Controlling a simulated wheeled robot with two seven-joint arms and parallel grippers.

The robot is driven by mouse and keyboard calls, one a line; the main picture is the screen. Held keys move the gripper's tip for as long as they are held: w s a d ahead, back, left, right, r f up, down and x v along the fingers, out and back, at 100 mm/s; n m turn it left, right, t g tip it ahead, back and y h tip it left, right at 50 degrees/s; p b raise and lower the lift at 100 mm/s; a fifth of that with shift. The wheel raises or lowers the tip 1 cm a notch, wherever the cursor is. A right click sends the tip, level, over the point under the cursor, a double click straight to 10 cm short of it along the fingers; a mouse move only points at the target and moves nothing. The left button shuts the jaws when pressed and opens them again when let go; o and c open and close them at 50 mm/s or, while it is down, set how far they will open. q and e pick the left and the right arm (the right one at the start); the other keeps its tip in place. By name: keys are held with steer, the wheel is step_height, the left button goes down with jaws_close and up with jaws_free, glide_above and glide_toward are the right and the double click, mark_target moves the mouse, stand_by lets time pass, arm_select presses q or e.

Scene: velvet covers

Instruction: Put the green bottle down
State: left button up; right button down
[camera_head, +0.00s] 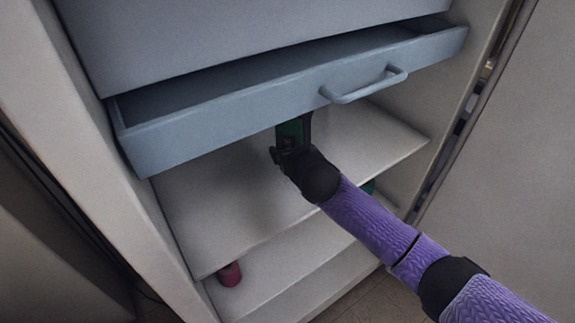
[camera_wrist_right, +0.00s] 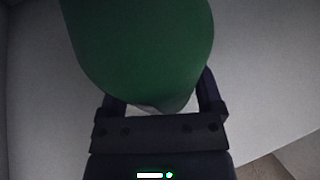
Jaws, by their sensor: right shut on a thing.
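The green bottle (camera_wrist_right: 145,50) fills the upper middle of the right wrist view, between the fingers of my right gripper (camera_wrist_right: 163,100). In the head view my right gripper (camera_head: 292,138) reaches under the open drawer, over the middle shelf (camera_head: 225,195). A small part of the green bottle (camera_head: 290,130) shows there, mostly hidden by the gripper and the drawer front. My right gripper is shut on the bottle. I cannot tell whether the bottle touches the shelf. My left gripper is not in view.
The blue-grey drawer (camera_head: 240,97) stands pulled out just above the gripper, with a handle (camera_head: 365,85) at its right. A red object (camera_head: 230,274) stands on the lower shelf (camera_head: 290,285). A teal object (camera_head: 369,187) shows behind my forearm. The middle shelf's left part is bare.

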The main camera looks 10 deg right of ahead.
steer(key=shift+w+f, duration=0.1)
steer(key=shift+w, duration=0.45)
step_height(320, 180, down, 4)
steer(key=b, duration=0.3)
steer(key=shift+r, duration=0.4)
jaws_free()
steer(key=shift+f, duration=0.1)
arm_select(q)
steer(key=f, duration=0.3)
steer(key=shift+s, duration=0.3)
arm_select(e)
steer(key=shift+r, duration=0.2)
steer(key=p+v, duration=0.7)
steer(key=v, duration=0.4)
steer(key=shift+s+r, duration=0.1)
steer(key=shift+s, duration=0.15)
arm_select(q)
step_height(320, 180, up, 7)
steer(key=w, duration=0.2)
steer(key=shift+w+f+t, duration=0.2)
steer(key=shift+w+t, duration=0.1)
arm_select(e)
steer(key=shift+s, duration=0.25)
